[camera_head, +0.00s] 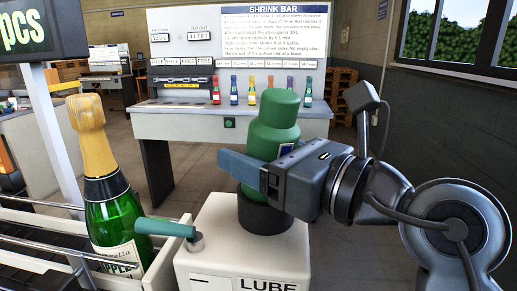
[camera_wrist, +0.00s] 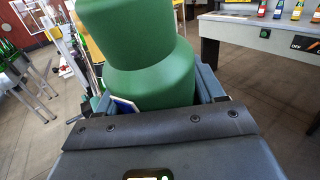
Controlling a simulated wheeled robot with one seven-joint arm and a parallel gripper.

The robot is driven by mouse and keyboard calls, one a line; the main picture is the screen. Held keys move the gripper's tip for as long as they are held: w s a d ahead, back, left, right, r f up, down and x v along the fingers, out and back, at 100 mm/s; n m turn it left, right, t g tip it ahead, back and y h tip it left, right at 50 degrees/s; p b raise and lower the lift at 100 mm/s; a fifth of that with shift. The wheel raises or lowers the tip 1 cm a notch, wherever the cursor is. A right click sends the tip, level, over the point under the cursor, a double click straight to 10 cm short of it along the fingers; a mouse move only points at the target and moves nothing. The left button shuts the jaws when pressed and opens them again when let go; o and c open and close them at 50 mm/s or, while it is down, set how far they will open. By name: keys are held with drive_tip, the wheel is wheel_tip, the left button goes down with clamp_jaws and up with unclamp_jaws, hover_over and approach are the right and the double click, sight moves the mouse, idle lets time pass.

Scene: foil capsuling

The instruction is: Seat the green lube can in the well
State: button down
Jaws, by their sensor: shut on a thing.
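The green lube can (camera_head: 275,130) stands upright, a wide body with a narrower rounded top. In the wrist view, the can (camera_wrist: 150,80) fills the space between the blue fingers. My gripper (camera_head: 252,168) reaches in from the right and is shut on the can's body. The well (camera_head: 262,215) is a black ring on top of the white dispenser marked LUBE (camera_head: 245,268). The can's lower end is over the well and meets its rim in the picture. Its bottom is hidden, so I cannot tell how deep it sits.
A teal lever (camera_head: 165,228) sticks out left from the dispenser. A large green bottle with gold foil (camera_head: 112,205) stands beside it on a railed conveyor. Behind, a grey bench (camera_head: 230,122) holds several small coloured bottles under the SHRINK BAR board (camera_head: 275,38).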

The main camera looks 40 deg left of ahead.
drive_tip(key=shift+s+a+f, duration=0.1)
drive_tip(key=shift+a+f, duration=0.05)
drive_tip(key=shift+f, duration=0.3)
drive_tip(key=shift+s+a+f, duration=0.1)
drive_tip(key=shift+a+f, duration=0.05)
drive_tip(key=shift+f, duration=0.3)
drive_tip(key=shift+c, duration=1.8)
unclamp_jaws()
drive_tip(key=shift+w+a, duration=0.1)
drive_tip(key=shift+w, duration=0.1)
drive_tip(key=o, duration=0.3)
drive_tip(key=shift+r, duration=0.25)
drive_tip(key=shift+d, duration=0.2)
drive_tip(key=shift+s+d+b, duration=0.1)
drive_tip(key=shift+d+b, duration=0.5)
drive_tip(key=shift+d, duration=3.25)
drive_tip(key=shift+d, duration=0.1)
